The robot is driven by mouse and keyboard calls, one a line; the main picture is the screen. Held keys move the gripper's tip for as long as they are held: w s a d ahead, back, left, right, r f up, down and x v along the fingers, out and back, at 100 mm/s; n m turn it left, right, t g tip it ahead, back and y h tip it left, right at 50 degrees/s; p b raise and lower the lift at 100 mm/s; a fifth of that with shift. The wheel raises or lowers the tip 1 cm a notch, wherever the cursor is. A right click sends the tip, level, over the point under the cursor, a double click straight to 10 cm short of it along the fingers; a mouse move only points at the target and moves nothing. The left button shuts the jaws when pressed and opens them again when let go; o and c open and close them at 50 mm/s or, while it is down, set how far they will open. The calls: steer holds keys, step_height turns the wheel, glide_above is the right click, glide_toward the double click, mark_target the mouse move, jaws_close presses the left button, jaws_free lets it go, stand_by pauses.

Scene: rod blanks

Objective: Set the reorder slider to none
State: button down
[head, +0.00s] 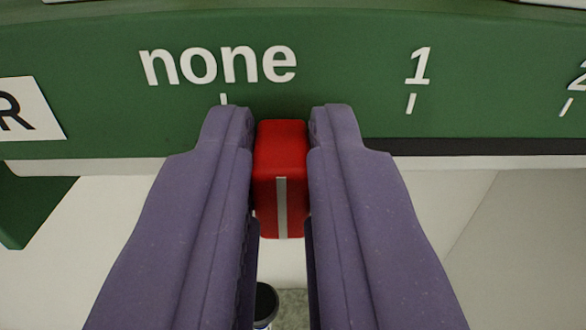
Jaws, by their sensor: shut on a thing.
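The red slider knob (281,150) has a pale stripe down its front and sits at the lower edge of the green board (340,70). My gripper (281,135) has purple fingers, one on each side of the knob, and is shut on it. The board carries the white label "none" (218,65) with a tick below it, partly covered by my left finger. The label "1" (417,66) and its tick are to the right. The knob stands between these two ticks, closer to the "none" tick and right of it.
A dark slot (490,147) runs along the board's lower edge to the right of the fingers. A white plate with a black "R" (28,110) is at the left. Part of a "2" (577,78) shows at the right edge. A dark round object (265,300) shows below, between the fingers.

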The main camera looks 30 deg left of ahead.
steer(key=shift+s+a+b, duration=0.4)
steer(key=shift+s+a, duration=0.15)
steer(key=shift+a, duration=0.3)
steer(key=c, duration=1.5)
jaws_free()
steer(key=o, duration=0.4)
steer(key=shift+s+a, duration=0.15)
steer(key=shift+a, duration=0.1)
steer(key=shift+d, duration=0.15)
steer(key=v, duration=0.7)
steer(key=shift+s+d, duration=0.2)
steer(key=shift+s, duration=0.05)
